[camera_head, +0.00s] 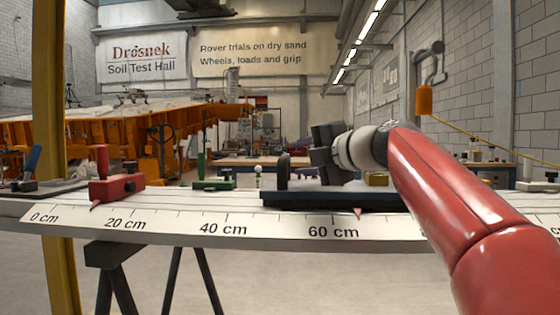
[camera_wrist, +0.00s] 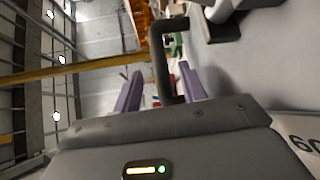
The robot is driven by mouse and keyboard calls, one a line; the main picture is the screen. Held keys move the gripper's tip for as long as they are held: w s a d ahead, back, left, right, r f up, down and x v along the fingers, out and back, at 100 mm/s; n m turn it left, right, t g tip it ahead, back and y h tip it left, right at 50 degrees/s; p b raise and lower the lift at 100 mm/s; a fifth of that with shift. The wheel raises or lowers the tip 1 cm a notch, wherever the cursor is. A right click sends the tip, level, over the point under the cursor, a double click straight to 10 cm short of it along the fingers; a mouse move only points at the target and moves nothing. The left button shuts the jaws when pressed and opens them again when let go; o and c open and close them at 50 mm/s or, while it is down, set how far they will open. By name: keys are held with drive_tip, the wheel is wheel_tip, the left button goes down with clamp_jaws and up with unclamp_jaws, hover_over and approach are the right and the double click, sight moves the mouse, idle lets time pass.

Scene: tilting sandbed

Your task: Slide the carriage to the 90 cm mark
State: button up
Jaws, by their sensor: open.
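The carriage (camera_head: 300,198) is a long dark plate on the rail, with an upright dark handle (camera_head: 283,172) near its left end. Its red pointer (camera_head: 358,213) stands a little right of the 60 cm label on the white scale (camera_head: 275,229). My gripper (camera_head: 318,157) is above the carriage, right of the handle. In the wrist view the bent handle (camera_wrist: 160,50) shows between my two open fingers (camera_wrist: 160,90); I cannot tell whether it is fully within them. My red arm hides the scale around 80 and 90 cm and the carriage's right end.
A red clamp block (camera_head: 117,187) with a pointer sits on the rail left of the 20 cm label. A green block (camera_head: 213,183) stands behind the rail. A trestle (camera_head: 115,255) stands below the rail. The large orange sandbed (camera_head: 110,135) is behind at the left.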

drive_tip(key=p+x, duration=0.1)
drive_tip(key=x, duration=0.4)
drive_tip(key=shift+w+a+f, duration=0.1)
drive_tip(key=shift+w+a, duration=0.15)
drive_tip(key=shift+a, duration=0.05)
clamp_jaws()
